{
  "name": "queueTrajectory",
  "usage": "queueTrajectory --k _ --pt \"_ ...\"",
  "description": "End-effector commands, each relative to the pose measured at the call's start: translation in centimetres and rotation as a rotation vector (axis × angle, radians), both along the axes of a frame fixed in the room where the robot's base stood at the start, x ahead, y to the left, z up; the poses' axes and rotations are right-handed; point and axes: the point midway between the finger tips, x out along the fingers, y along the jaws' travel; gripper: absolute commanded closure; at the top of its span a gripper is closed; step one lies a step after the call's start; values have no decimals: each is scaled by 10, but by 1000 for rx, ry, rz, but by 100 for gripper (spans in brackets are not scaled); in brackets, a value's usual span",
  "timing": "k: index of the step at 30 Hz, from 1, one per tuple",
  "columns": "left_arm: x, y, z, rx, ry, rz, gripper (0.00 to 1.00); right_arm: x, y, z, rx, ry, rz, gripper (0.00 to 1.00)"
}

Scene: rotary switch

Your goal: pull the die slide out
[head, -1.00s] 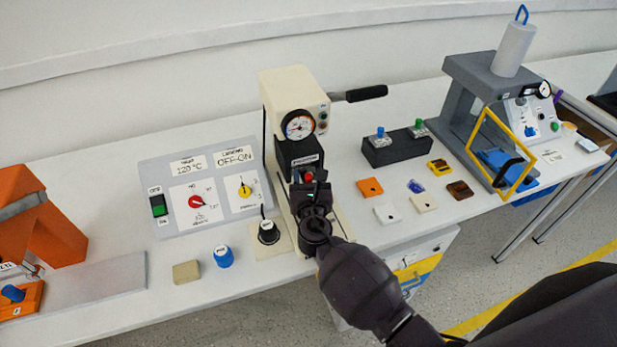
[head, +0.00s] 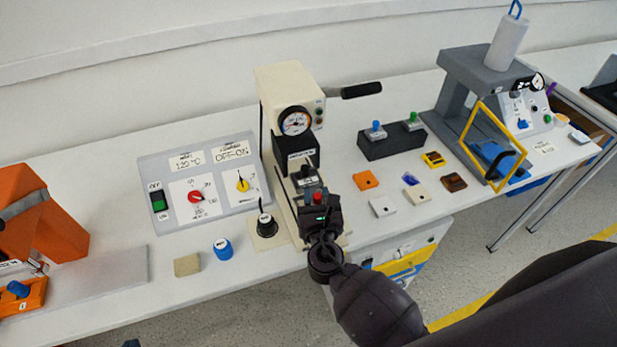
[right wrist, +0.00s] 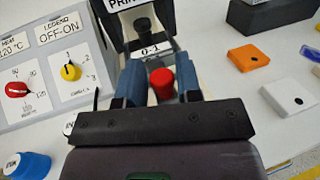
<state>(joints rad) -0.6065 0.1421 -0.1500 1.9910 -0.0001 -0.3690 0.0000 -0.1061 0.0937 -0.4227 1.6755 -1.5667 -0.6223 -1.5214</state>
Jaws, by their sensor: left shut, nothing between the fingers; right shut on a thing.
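The cream press (head: 288,85) with a round gauge stands mid-table, its long base reaching toward the front edge. The die slide with its red knob (head: 318,196) sits on this base, in front of the press head. My right gripper (head: 318,210) is shut on the red knob, which also shows between the blue-grey fingers in the right wrist view (right wrist: 162,83). The gripper hides much of the slide. A small dark tip of my left gripper (head: 131,343) shows at the bottom edge.
A grey control panel (head: 174,210) with red and yellow dials stands left of the press. Several small tiles, including an orange one (head: 365,180), lie to the right.

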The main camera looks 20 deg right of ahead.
Motion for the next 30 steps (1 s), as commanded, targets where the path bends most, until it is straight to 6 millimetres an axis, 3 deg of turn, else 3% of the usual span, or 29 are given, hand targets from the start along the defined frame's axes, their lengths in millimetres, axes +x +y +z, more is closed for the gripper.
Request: queueTrajectory --k 3,7,19,20,22,23,30 --pt "1 0 5 0 -2 0 100 -24 -6 0 -3 3 -12 100" --pt "2 0 7 0 -4 0 100 -41 -6 0 -5 2 -11 100" --pt "6 -1 9 0 -13 -4 100 -48 -6 -1 -4 3 -13 100" --pt "6 -1 9 0 -13 -4 100 -48 -6 -1 -4 3 -13 66" --pt "7 -1 9 0 -14 -4 100 -48 -6 -1 -4 3 -13 56" --pt "7 -1 9 0 -14 -4 100 -48 -6 -1 -3 3 -12 52" --pt "4 -1 7 0 -8 -2 100 -48 -4 -1 -2 1 -6 52"
